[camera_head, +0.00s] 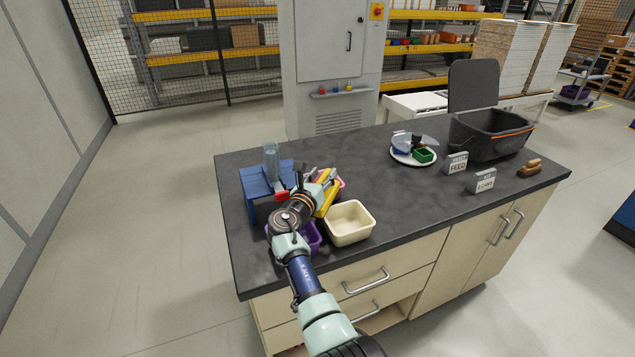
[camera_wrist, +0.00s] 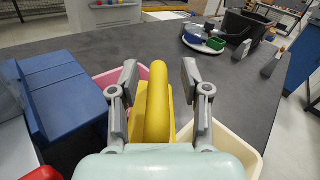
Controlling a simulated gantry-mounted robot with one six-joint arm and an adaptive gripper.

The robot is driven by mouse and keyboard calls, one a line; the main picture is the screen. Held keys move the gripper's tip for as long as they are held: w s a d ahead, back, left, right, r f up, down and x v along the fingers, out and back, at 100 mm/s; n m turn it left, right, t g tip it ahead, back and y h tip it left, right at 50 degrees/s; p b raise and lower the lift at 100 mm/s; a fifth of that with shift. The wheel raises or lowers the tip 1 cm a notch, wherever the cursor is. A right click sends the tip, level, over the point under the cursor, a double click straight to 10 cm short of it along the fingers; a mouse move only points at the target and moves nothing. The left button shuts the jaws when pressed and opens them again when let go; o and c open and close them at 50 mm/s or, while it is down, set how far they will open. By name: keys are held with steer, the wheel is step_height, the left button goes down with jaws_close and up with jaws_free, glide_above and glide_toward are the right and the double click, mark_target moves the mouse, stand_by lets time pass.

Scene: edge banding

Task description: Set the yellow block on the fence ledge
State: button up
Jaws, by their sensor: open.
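The yellow block (camera_head: 328,200) has a rounded bar along its top. In the wrist view the block (camera_wrist: 153,105) lies between the two fingers of my gripper (camera_wrist: 159,75), with gaps on both sides. My gripper (camera_head: 321,184) is open at the block, above the bins. The block sits over or in the pink bin (camera_wrist: 103,82); its underside is hidden. A blue stepped stand (camera_head: 254,182) is left of my gripper and also fills the left of the wrist view (camera_wrist: 62,95). I cannot tell which surface is the fence ledge; the stand has a flat top.
A cream bin (camera_head: 349,223) and a purple bin (camera_head: 312,242) stand near the front edge. A clear cylinder (camera_head: 271,160) and a red piece (camera_head: 282,196) are at the stand. A plate (camera_head: 402,157), black crate (camera_head: 490,140) and signs are farther right. The mid-counter is clear.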

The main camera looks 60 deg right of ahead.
steer(key=a+r+p, duration=0.1)
steer(key=a+p, duration=0.1)
steer(key=shift+r+p, duration=0.35)
steer(key=s+a+p, duration=0.1)
steer(key=a+p, duration=0.3)
steer(key=a, duration=0.6)
steer(key=shift+s+f, duration=0.25)
steer(key=shift+f, duration=0.2)
